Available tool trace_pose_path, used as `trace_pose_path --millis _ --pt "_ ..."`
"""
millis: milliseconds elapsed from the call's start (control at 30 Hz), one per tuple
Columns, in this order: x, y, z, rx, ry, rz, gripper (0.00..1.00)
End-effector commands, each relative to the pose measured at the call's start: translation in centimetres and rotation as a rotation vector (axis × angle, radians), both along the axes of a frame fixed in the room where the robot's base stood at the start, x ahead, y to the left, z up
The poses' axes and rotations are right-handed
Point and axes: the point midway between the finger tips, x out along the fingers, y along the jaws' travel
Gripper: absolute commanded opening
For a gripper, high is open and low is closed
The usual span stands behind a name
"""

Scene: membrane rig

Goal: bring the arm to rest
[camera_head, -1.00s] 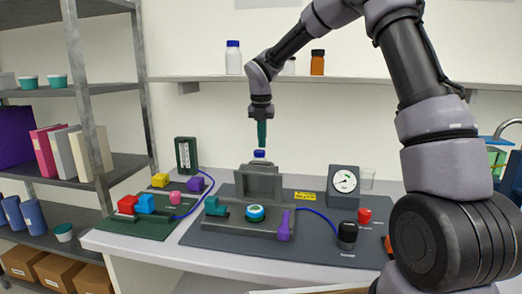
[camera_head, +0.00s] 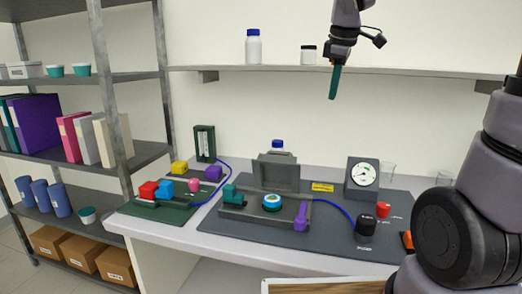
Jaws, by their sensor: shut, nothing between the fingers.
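My gripper (camera_head: 334,82) is at the upper right of the head view, pointing down with its teal fingers shut and empty. It hangs in front of the wall shelf, well above the bench and apart from everything on it. The upper part of my arm runs out of the top of the picture. My lower arm links show at the right edge.
The bench holds a dark mat (camera_head: 335,229) with a grey rig (camera_head: 270,212), a gauge (camera_head: 362,178) and a black knob (camera_head: 366,224). A green board (camera_head: 150,210) with coloured blocks lies left. A wall shelf (camera_head: 270,68) holds bottles. A metal rack (camera_head: 112,80) stands left.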

Motion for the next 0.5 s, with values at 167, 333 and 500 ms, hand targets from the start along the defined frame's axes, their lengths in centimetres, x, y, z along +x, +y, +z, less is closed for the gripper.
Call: trace_pose_path --millis 167,333,500 --pt "-6.9 -3.0 1.3 0.269 -0.078 -0.524 0.00" --pt "-12.2 -4.7 1.1 0.557 -0.107 -0.959 0.00" --pt "-15.2 -5.4 0.4 0.758 -0.097 -1.219 0.00"
